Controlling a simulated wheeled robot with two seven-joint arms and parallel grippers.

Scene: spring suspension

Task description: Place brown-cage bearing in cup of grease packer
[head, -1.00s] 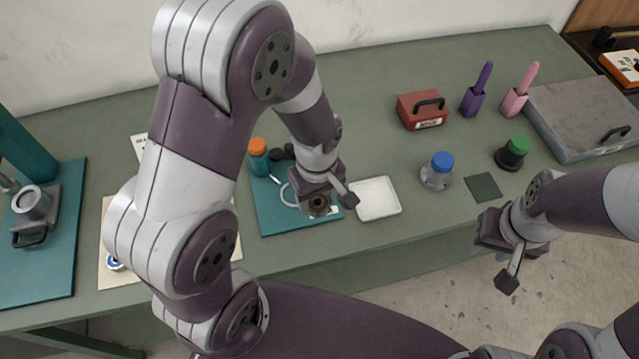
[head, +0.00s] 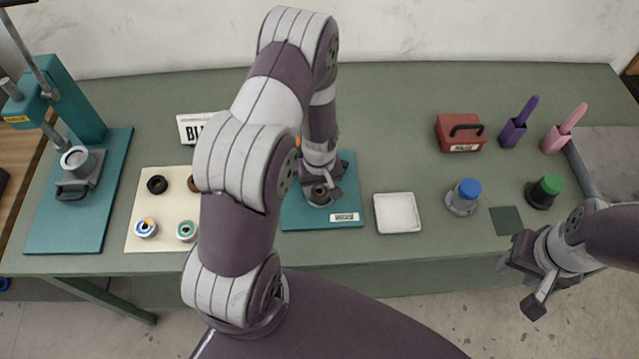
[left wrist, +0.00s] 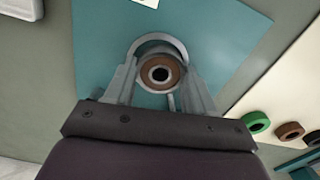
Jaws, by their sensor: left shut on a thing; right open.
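My left gripper (head: 321,188) is shut on a bearing with a brown ring (left wrist: 160,73), above or on the teal mat (head: 291,214). In the left wrist view the bearing sits between both fingers (left wrist: 160,88), its dark bore facing the camera; a grey hoop curves behind it. I cannot tell its height above the mat. The grease packer appears to be the teal lever stand (head: 75,105) at far left, with an open metal cup (head: 77,158) on its base. My right gripper (head: 520,283) is open and empty, off the table's front edge at right.
A cream mat (head: 135,205) with several ring-shaped parts lies between the stand and the teal mat, partly hidden by my left arm. A white tray (head: 397,213), blue-capped pot (head: 464,196), green-capped pot (head: 544,190) and red box (head: 460,132) stand right.

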